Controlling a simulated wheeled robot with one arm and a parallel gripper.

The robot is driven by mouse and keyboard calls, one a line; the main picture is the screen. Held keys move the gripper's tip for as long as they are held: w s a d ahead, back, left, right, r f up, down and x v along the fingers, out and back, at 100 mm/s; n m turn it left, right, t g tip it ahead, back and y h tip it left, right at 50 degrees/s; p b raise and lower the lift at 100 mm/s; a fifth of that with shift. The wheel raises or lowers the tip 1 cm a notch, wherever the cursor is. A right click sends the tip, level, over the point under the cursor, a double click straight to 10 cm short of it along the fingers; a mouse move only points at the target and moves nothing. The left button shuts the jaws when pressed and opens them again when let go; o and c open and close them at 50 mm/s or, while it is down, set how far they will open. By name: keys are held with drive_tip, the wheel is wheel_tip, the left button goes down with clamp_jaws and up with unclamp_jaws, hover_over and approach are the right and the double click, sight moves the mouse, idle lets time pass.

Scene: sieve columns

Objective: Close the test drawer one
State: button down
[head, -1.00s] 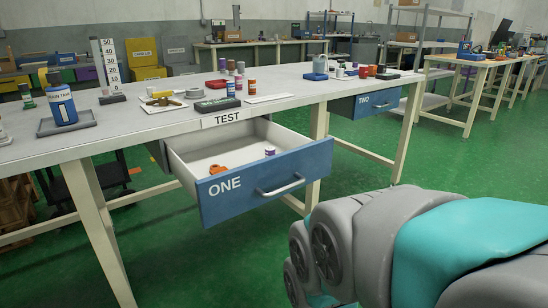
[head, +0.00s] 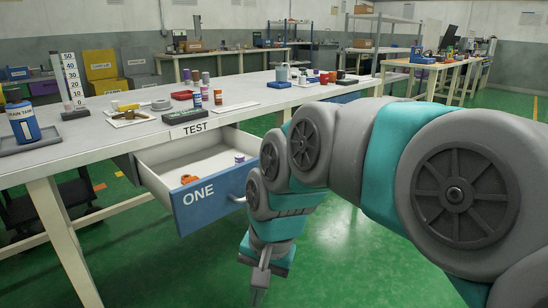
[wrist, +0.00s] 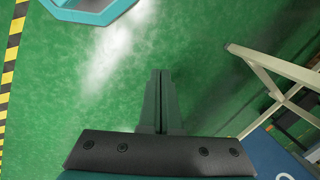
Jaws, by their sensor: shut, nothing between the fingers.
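The blue-fronted drawer labelled ONE (head: 200,202) hangs pulled out under the table marked TEST (head: 188,129). Its white inside shows an orange item (head: 189,179) and a small purple item (head: 239,158).
A cream table leg (head: 62,240) stands at left. Open green floor (head: 350,255) lies in front of the table.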

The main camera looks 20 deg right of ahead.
drive_tip(key=w+d+r+m+t+y, duration=0.1)
drive_tip(key=w+d+r+m+t, duration=0.1)
drive_tip(key=w+d+r+m, duration=0.4)
drive_tip(key=w+d+r+m+t+y, duration=0.1)
drive_tip(key=w+d+r+m+t, duration=0.15)
drive_tip(key=w+r+m, duration=0.45)
drive_tip(key=w+d+r+m+t+h+p, duration=0.1)
drive_tip(key=w+d+r+m, duration=0.15)
drive_tip(key=d+m, duration=0.55)
drive_tip(key=w+d+r+m+t+p, duration=0.1)
drive_tip(key=w+d+m+t, duration=0.2)
drive_tip(key=d, duration=0.9)
drive_tip(key=w+a+f+g, duration=0.1)
drive_tip(key=w+a+f, duration=0.3)
drive_tip(key=w+f, duration=0.3)
drive_tip(key=shift+w, duration=2.05)
drive_tip(key=shift+a+f, duration=0.1)
drive_tip(key=shift+a, duration=0.05)
